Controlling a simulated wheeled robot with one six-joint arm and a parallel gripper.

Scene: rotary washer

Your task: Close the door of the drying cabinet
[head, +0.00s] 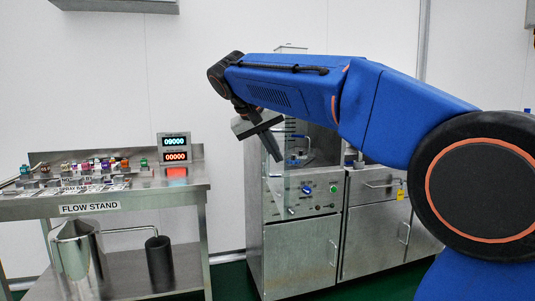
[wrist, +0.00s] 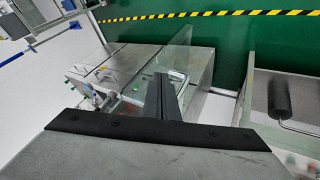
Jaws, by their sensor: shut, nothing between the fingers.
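The steel cabinet (head: 300,245), which I take as the drying cabinet, stands right of centre in the head view, with a control panel on its front. Its clear glass door (head: 278,186) appears to stand open, swung out at the left side; it also shows as a clear pane in the wrist view (wrist: 178,52). My gripper (head: 274,152) is shut and empty, pointing down near the door's upper edge. In the wrist view its fingers (wrist: 163,84) overlap the pane; I cannot tell whether they touch it. My arm hides the cabinet's upper part.
A steel flow stand (head: 140,205) with small coloured parts and a red display (head: 175,157) is at the left. A black cylinder (head: 159,262) sits on its lower shelf. More steel cabinets (head: 375,225) stand to the right. Green floor shows between stand and cabinet.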

